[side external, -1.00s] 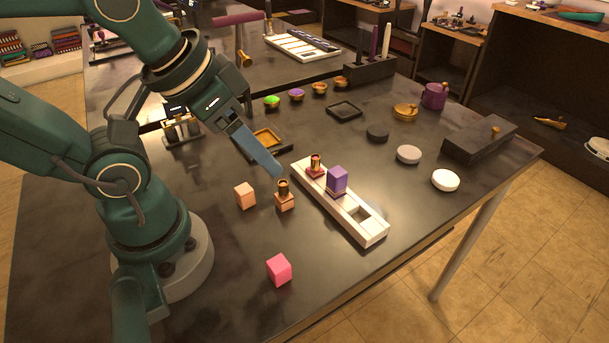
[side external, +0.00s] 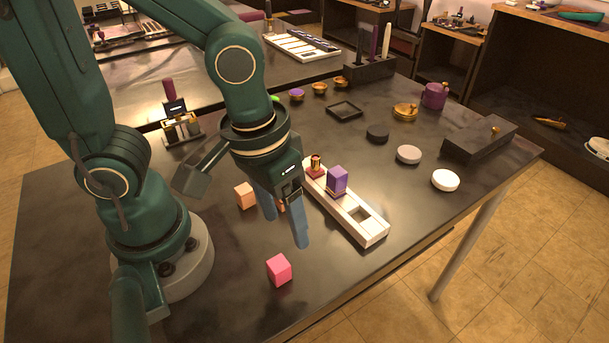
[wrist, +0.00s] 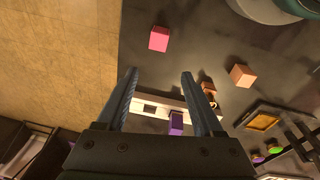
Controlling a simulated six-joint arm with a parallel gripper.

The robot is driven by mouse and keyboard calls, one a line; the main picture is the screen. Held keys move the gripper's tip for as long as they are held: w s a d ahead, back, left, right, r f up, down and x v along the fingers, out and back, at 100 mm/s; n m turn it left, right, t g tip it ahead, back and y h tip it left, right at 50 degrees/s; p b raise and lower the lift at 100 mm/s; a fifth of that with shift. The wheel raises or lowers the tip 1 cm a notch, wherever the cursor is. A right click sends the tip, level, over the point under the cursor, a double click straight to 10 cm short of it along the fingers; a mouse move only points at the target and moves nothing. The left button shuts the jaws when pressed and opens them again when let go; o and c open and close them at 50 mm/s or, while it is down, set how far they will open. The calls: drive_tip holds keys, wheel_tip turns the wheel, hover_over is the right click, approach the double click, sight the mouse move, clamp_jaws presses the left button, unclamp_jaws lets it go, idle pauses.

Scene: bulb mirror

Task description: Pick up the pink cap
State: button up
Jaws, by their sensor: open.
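The pink cap (side external: 279,269) is a small pink block on the dark table, near its front edge in the side view. It also shows in the wrist view (wrist: 159,38), at the upper left, beyond the fingertips. My gripper (side external: 286,230) is open and empty, fingers pointing down, above the table behind the pink cap. In the wrist view its two fingers (wrist: 159,74) are spread wide with nothing between the tips. The gripper is apart from the cap.
A white rack (side external: 353,214) beside my gripper holds a purple-capped piece (side external: 337,180) and a red-and-gold piece (side external: 316,167). An orange block (side external: 244,195) stands to the left; another copper piece is mostly hidden behind my fingers. The table around the pink cap is clear.

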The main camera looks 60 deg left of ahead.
sight(275, 265)
drive_tip(key=shift+m+g+y, duration=0.3)
drive_tip(key=shift+m+g, duration=0.4)
drive_tip(key=s+f, duration=0.1)
drive_tip(key=s+d+f, duration=0.1)
drive_tip(key=f, duration=0.1)
drive_tip(key=shift+s+d+f, duration=0.1)
drive_tip(key=shift+s+d, duration=0.05)
drive_tip(key=shift+s, duration=0.15)
drive_tip(key=shift+f, duration=2.3)
clamp_jaws()
